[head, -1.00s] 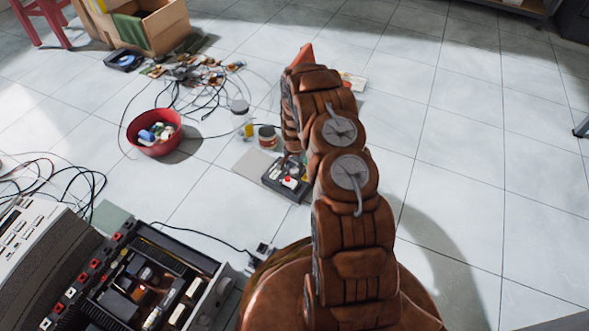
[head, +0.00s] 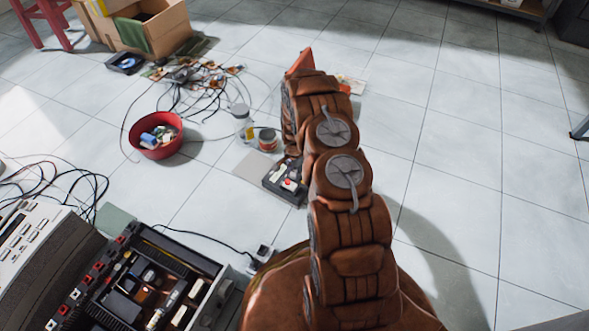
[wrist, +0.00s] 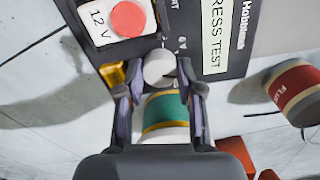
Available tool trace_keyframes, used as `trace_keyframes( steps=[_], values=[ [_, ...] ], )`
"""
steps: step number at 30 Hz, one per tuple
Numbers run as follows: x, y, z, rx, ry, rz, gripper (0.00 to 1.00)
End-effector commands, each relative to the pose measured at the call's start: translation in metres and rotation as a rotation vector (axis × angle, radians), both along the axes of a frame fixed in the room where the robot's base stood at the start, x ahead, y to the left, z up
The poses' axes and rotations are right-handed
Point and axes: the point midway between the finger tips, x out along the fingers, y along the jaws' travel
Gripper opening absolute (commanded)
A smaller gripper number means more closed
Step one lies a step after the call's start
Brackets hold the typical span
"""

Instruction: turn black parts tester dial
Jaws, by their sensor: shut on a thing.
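The black parts tester (head: 272,184) lies on the floor left of my arm in the head view, its right side hidden. In the wrist view the tester (wrist: 188,25) fills the top, with a red button (wrist: 128,18) on a white plate marked 12 V and a PRESS TEST label. Its pale grey round dial (wrist: 159,66) is at the panel's lower edge in this view. My gripper (wrist: 160,88) is shut on the dial, one finger on each side. A white cylinder with a teal band (wrist: 166,112) shows between the fingers; I cannot tell what it is.
A flux tin (head: 268,140) and a clear bottle (head: 243,127) stand behind the tester. A red bowl (head: 155,148) of small parts and tangled cables are further left. An opened device (head: 205,262) is at the front left. The floor at right is clear.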

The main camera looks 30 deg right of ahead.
Motion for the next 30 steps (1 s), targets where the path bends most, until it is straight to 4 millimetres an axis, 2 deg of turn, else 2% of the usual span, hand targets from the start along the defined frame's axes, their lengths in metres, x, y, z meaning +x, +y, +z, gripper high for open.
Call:
trace_keyframes(
  steps=[10,11,13,24,30],
  values=[
    [-0.001,0.0,0.0,0.0,0.003,-0.016,0.02],
    [-0.001,0.0,0.0,0.0,0.003,-0.016,0.39],
    [-0.001,0.0,0.0,0.001,0.002,-0.016,0.46],
    [0.0,0.0,0.001,0.0,0.001,-0.015,0.47],
    [0.001,-0.001,0.01,-0.002,-0.001,-0.015,0.47]
  ],
)
